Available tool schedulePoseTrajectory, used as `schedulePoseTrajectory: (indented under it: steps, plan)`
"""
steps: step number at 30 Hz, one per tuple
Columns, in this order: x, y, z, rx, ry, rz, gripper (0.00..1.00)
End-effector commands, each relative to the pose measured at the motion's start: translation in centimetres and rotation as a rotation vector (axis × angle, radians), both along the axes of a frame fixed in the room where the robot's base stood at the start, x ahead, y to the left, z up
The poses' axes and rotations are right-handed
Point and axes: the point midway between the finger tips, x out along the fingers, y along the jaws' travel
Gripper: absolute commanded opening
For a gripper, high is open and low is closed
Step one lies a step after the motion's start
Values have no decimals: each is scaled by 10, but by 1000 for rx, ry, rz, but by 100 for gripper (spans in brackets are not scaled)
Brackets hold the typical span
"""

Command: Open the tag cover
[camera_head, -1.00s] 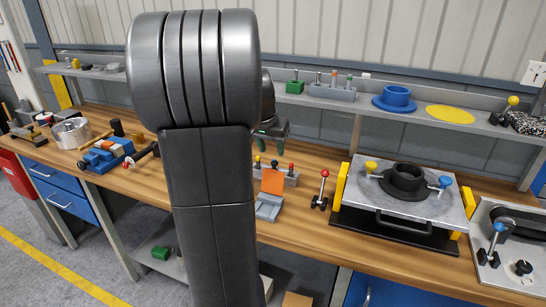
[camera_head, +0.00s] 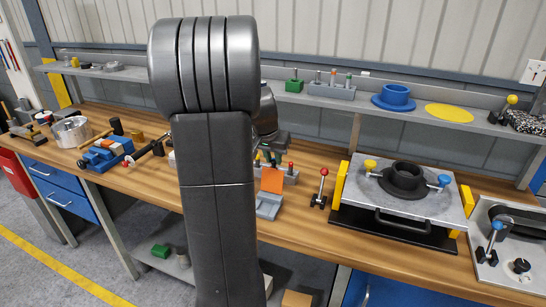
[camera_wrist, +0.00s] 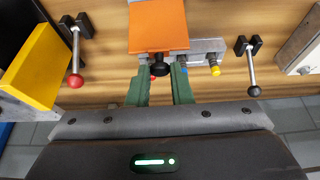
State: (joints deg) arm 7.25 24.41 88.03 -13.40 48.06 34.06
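The tag cover is taken to be the orange plate (camera_head: 272,180) on a small grey stand (camera_head: 269,205) on the bench. In the wrist view the orange plate (camera_wrist: 158,25) is at the top centre, with a black knob (camera_wrist: 161,65) at its near edge. My gripper (camera_wrist: 160,78) is open, its green fingers on either side of the black knob; whether they touch it is unclear. In the head view my gripper (camera_head: 273,153) is just above and behind the plate, partly hidden by my arm.
A grey block (camera_wrist: 205,48) with coloured knobs sits beside the plate; its yellow knob (camera_wrist: 214,71) is near the right finger. A red-knobbed lever (camera_head: 321,188) and a fixture with yellow side blocks (camera_head: 343,183) stand to the right. A shelf (camera_head: 440,120) runs behind.

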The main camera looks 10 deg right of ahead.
Motion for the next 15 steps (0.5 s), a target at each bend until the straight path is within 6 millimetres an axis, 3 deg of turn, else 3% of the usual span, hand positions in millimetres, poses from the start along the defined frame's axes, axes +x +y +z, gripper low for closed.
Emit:
schedulePoseTrajectory:
  steps: [15]
  plan:
    - [-22,15,0,1,4,0,0]
